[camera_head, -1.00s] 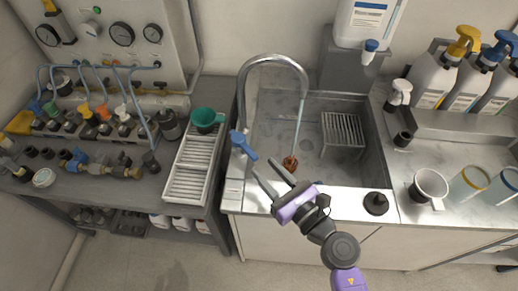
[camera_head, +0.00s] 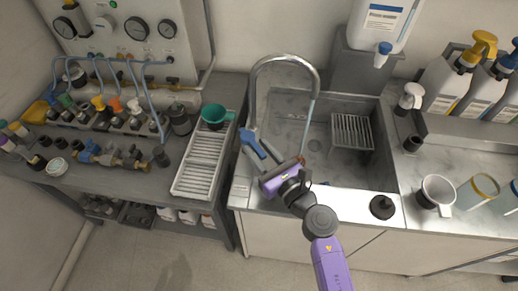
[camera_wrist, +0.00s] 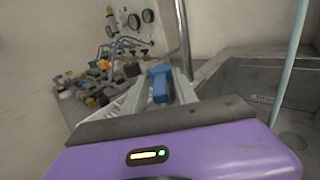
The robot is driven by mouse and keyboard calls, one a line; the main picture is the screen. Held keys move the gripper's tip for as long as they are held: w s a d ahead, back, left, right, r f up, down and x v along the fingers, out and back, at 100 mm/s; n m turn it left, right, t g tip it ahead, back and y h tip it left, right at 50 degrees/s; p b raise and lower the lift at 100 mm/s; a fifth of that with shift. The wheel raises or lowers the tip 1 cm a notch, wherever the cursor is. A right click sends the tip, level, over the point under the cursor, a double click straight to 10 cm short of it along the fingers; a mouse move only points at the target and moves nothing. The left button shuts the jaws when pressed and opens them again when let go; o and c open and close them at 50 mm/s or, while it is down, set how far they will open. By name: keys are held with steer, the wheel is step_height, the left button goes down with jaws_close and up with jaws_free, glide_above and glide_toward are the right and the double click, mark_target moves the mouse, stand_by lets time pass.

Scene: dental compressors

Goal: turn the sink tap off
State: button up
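The sink tap (camera_head: 285,58) is a tall curved metal spout at the left of the sink, and a pale blue stream runs down from its end (camera_head: 308,118). Its blue lever handle (camera_head: 248,143) stands at the sink's left rim; the handle also shows in the wrist view (camera_wrist: 160,84). My gripper (camera_head: 256,148) is at the handle, purple body toward the front. In the wrist view, the two grey fingers (camera_wrist: 160,90) stand apart, one on each side of the blue handle. Whether either finger touches it I cannot tell.
The metal sink basin (camera_head: 270,105) holds a wire rack (camera_head: 351,131). A black knob (camera_head: 382,206) and a white mug (camera_head: 435,193) stand on the right.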

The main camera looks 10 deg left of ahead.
jaws_close()
stand_by(1.2)
